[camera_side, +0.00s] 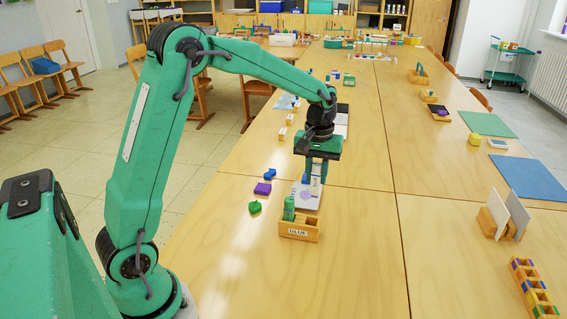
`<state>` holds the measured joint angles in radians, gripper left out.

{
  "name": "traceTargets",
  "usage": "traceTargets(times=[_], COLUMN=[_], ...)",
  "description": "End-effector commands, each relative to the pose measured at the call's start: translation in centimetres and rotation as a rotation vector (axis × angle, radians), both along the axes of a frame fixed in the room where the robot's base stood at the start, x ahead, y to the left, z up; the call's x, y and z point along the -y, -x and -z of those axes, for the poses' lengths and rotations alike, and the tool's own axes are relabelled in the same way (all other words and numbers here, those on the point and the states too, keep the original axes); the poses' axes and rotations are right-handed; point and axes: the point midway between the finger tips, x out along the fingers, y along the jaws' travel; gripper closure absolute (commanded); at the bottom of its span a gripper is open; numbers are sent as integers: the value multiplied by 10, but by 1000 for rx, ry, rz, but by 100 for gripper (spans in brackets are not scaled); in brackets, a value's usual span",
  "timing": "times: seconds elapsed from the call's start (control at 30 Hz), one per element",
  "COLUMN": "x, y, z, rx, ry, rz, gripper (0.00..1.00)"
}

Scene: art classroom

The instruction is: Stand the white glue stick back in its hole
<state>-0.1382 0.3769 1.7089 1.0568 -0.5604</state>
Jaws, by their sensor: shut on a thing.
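My gripper (316,178) points straight down above the near part of the table, shut on a slim pale upright thing, which looks like the white glue stick (316,168). The fingers partly hide it. The wooden glue block (299,233), labelled GLUE, stands just below and in front of my gripper in the picture. A green stick (289,208) stands upright at the block's left side. The block's holes are too small to make out. The held stick is above and behind the block, apart from it as far as I can tell.
A white sheet with a purple drawing (306,197) lies behind the block. Blue, purple and green pieces (262,188) lie to the left. A wooden holder with white cards (503,217) stands at right. The table (355,260) right of the block is clear.

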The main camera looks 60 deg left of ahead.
Motion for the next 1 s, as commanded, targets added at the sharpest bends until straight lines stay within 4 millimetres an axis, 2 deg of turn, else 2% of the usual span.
traceTargets(times=[0.1, 0.3, 0.67, 1.0], x=[15, 26, 27, 27], y=[15, 28, 30, 30], z=[0, 2, 4, 18], rx=[0, 0, -1, -2], ry=[0, 0, 1, 0], rz=[-14, -32, -35, -35], gripper=[99, 99, 99, 99])
